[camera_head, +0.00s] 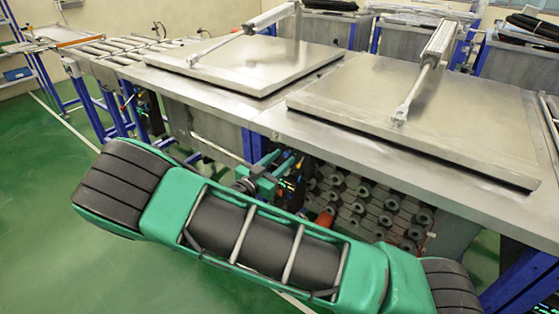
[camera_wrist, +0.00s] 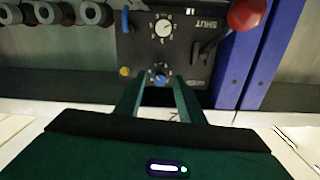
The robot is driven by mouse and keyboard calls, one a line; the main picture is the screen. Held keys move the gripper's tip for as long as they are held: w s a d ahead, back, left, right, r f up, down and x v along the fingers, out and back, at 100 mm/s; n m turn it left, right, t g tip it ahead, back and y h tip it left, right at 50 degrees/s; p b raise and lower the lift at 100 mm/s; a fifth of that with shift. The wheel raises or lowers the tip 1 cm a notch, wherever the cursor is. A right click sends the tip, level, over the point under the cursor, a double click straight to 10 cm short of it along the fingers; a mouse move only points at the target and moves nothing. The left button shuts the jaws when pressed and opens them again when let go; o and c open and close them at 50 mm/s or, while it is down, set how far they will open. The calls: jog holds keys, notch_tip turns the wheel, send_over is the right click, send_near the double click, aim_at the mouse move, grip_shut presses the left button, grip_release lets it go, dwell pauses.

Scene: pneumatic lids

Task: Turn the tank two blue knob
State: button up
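A small blue knob (camera_wrist: 160,79) sits low on a dark control panel (camera_wrist: 143,48) in the wrist view. My gripper (camera_wrist: 159,84) is open, its two green fingers pointing at the panel. The knob shows between the fingertips, with a gap on each side; I cannot tell how far the tips are from the panel. In the head view my gripper (camera_head: 270,176) is at the front of the tanks, partly hidden behind my arm. The blue knob cannot be made out there.
The panel also holds a white dial (camera_wrist: 163,28), a yellow button (camera_wrist: 125,71), black levers and a red ball handle (camera_wrist: 246,14). A blue post (camera_wrist: 262,55) stands right of it. Two closed metal lids (camera_head: 250,62) (camera_head: 430,105) cover the tanks. Green floor at left is clear.

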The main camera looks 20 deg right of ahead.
jog(key=shift+w+d, duration=0.2)
jog(key=shift+d, duration=0.1)
jog(key=shift+c, duration=0.5)
grip_shut()
jog(key=shift+a, duration=0.25)
jog(key=shift+d, duration=0.15)
